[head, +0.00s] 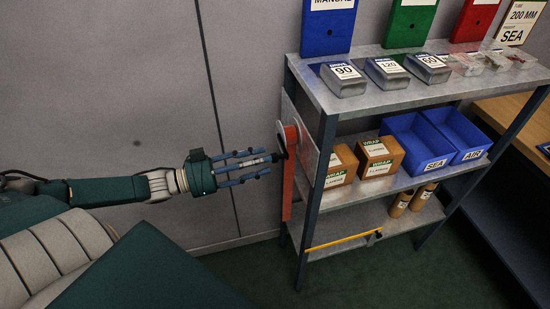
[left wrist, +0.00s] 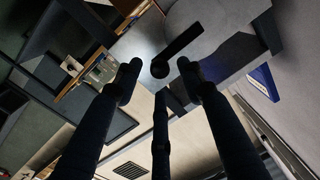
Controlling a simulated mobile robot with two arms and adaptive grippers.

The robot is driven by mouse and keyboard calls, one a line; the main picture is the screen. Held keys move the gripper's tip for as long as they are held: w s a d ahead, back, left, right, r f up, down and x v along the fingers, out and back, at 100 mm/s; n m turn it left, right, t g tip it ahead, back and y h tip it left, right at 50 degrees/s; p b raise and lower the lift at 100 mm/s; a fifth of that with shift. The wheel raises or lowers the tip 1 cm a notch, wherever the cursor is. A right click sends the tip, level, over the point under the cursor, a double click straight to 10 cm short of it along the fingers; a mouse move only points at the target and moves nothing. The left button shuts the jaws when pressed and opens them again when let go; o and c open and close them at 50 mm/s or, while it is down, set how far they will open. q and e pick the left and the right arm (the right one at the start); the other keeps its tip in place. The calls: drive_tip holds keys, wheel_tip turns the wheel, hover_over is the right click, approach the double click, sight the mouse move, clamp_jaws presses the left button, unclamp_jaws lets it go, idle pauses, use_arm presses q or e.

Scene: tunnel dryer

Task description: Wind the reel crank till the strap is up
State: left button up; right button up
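The reel's black crank (head: 281,142) is on the left side of the shelf unit, with a red-orange strap (head: 288,185) hanging below it. My left gripper (head: 268,163) points at the crank from the left, its blue fingers spread and the tips close to it. In the left wrist view the crank (left wrist: 180,48) lies just beyond the fingertips (left wrist: 160,82), its round end between them. The fingers look open, and I cannot tell whether any touches the crank. A pale plate or disc (left wrist: 215,30) is behind the crank. My right gripper is not in view.
The metal shelf unit (head: 385,100) carries grey labelled boxes (head: 343,79), cardboard WRAP boxes (head: 379,156), blue bins (head: 418,140) and brown rolls (head: 400,204). A yellow bar (head: 338,243) is low at its front. A wooden bench (head: 525,125) stands right. The floor (head: 400,275) in front looks clear.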

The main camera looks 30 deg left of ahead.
sight(274, 158)
use_arm(q)
drive_tip(key=shift+x, duration=2.2)
clamp_jaws()
